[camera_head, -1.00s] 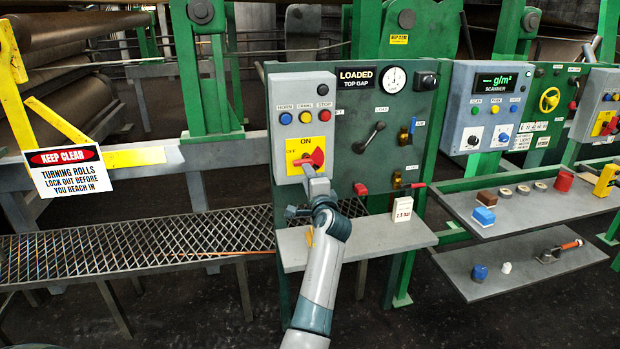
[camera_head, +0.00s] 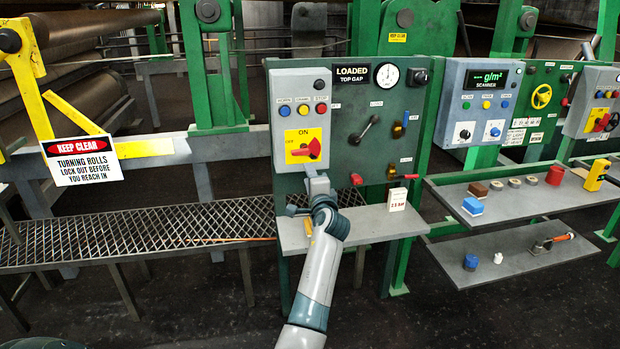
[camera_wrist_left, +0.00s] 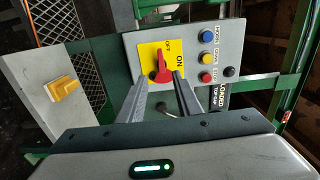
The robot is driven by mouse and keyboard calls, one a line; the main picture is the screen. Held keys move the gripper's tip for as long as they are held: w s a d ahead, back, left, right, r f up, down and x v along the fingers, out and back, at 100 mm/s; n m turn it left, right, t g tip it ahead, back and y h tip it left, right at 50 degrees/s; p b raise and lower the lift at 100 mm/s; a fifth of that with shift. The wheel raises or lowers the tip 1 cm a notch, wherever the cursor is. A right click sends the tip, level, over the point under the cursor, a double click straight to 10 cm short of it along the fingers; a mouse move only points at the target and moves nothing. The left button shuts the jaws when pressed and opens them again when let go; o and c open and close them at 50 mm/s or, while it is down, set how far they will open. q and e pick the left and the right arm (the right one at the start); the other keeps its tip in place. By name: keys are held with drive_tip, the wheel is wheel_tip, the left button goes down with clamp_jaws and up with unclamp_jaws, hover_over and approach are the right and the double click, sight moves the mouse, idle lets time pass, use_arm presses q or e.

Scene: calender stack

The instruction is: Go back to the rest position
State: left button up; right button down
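My left gripper (camera_head: 318,178) is in front of the grey control box (camera_head: 287,88), just below its red rotary knob (camera_head: 314,148) in the head view. The knob sits on a yellow ON/OFF plate (camera_head: 299,134). In the left wrist view the two fingers of my left gripper (camera_wrist_left: 162,86) are spread apart with nothing held between them. The red knob (camera_wrist_left: 161,68) shows beyond the fingertips, apart from them. My right gripper is in no view.
A grey shelf (camera_head: 365,228) is under the gripper, with a small yellow piece (camera_wrist_left: 62,87) and a white card (camera_head: 397,199) on it. A mesh walkway (camera_head: 150,230) runs along the left.

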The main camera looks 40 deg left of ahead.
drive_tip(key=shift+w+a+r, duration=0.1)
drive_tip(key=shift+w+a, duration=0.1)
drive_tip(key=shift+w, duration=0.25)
